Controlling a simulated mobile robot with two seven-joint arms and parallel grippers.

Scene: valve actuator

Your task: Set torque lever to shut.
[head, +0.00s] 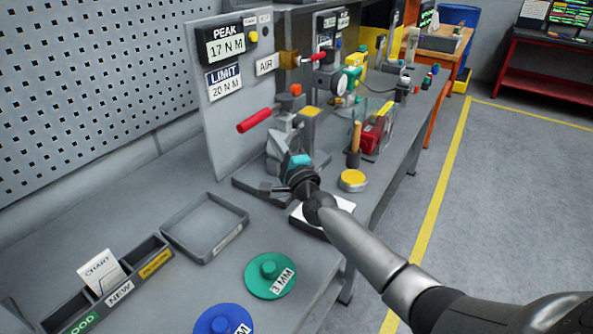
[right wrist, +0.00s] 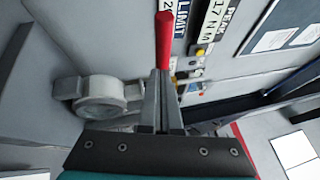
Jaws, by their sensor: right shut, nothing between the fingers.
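The torque lever shows its red handle (head: 254,121) in front of the upright grey panel (head: 222,122), sloping up to the right. In the right wrist view the red handle (right wrist: 164,40) appears just beyond the fingertips; I cannot tell whether they touch it. My right gripper (head: 281,142) is shut and empty, at the grey fixture below and right of the handle. In the right wrist view a grey round part (right wrist: 100,98) lies left of the fingers. My left gripper is not in view.
The panel carries signs reading PEAK 17 N M (head: 226,42) and LIMIT 20 N M (head: 224,80). A grey tray (head: 204,228), a green disc (head: 270,275) and a blue disc (head: 222,320) lie on the bench. A yellow-topped puck (head: 353,179) and wooden-handled tool (head: 355,140) stand right of the gripper.

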